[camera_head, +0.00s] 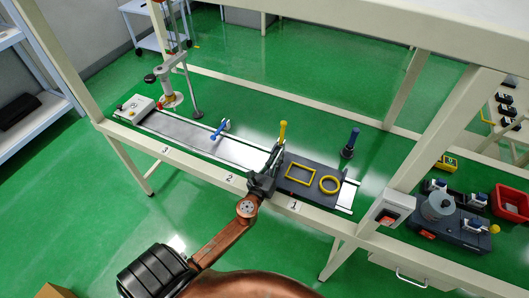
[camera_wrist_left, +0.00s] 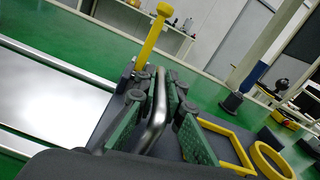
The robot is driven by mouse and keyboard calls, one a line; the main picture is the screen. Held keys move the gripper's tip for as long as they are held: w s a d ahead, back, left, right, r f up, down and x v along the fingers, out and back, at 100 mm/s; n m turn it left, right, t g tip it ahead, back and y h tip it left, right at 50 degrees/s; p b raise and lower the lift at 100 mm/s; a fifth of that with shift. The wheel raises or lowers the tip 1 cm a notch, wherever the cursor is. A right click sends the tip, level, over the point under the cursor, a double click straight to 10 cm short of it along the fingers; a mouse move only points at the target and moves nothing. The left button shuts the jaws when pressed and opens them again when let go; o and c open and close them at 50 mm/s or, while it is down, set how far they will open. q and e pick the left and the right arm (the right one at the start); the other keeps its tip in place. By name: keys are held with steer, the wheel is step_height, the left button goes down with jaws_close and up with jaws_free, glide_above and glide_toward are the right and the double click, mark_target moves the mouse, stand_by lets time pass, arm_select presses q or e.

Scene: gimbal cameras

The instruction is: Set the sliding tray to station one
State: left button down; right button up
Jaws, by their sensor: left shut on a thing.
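The sliding tray (camera_head: 302,190) is a dark grey plate with a yellow square frame (camera_head: 300,174) and a yellow ring (camera_head: 329,184) on it. It sits on the silver rail (camera_head: 200,138) behind the label 1 (camera_head: 294,205), with a short bit of rail bare to its right. My left gripper (camera_head: 272,163) is at the tray's left end. In the left wrist view its green-padded fingers (camera_wrist_left: 160,112) are shut on a metal bar handle (camera_wrist_left: 155,118). The handle's lower end is hidden. My right gripper is not in view.
A yellow post (camera_head: 282,132) stands just behind the gripper. A blue-handled clamp (camera_head: 219,130) is beside the rail near label 2 (camera_head: 228,179). A press-like stand (camera_head: 172,82) is by station 3. A switch box (camera_head: 391,208) is at right. The rail left of the tray is clear.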

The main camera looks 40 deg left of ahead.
arm_select(q)
steer(key=shift+w+d+f, duration=0.1)
steer(key=shift+w+d, duration=0.1)
steer(key=shift+d, duration=0.6)
steer(key=shift+w+d, duration=0.15)
steer(key=shift+d, duration=0.65)
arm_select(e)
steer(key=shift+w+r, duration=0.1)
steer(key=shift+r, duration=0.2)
arm_select(q)
steer(key=c, duration=2)
jaws_free()
steer(key=shift+d, duration=0.1)
steer(key=shift+c, duration=0.2)
steer(key=shift+s, duration=0.1)
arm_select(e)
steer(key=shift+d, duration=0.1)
arm_select(q)
steer(key=v, duration=1.1)
steer(key=shift+s, duration=0.35)
